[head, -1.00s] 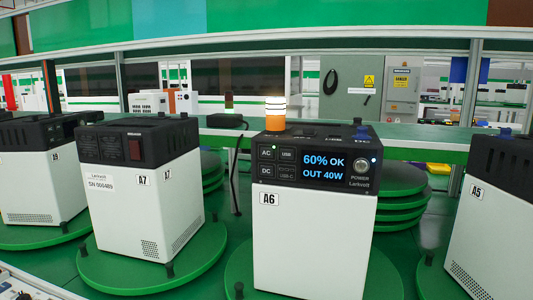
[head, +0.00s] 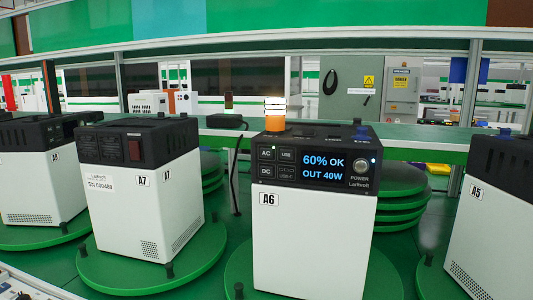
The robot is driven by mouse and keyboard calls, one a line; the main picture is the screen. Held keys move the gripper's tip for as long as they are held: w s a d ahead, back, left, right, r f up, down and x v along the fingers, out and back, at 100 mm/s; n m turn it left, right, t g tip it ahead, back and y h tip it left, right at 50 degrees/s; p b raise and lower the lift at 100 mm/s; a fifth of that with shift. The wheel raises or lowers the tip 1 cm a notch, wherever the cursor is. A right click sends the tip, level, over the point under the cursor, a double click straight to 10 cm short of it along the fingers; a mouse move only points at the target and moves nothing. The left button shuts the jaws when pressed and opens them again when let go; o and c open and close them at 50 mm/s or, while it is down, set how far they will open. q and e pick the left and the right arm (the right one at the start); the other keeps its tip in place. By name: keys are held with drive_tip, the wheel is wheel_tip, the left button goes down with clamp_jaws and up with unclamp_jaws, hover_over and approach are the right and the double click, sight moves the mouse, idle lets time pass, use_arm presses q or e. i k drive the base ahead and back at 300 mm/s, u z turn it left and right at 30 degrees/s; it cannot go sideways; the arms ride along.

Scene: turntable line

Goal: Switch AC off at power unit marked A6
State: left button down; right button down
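The power unit marked A6 (head: 312,235) stands upright on a green turntable (head: 240,262), its control panel facing me. Its AC button (head: 266,154) is at the upper left of the panel, with a small green light just above it. The DC button (head: 266,172) sits below it, with USB and USB-C labels to the right. The display (head: 323,167) reads 60% OK and OUT 40W. A round POWER button (head: 361,167) is at the panel's right. Neither of my grippers shows in the head view.
Unit A7 (head: 130,215) stands on its own turntable to the left, another unit (head: 30,185) beyond it. Unit A5 (head: 495,225) is at the right edge. An orange and white lit beacon (head: 275,115) shows behind A6. Stacked green discs (head: 400,205) lie behind right.

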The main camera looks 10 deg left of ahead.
sight(264, 152)
drive_tip(key=k, duration=1.35)
drive_tip(key=z, duration=0.65)
drive_tip(key=i, duration=1.65)
drive_tip(key=u, duration=0.6)
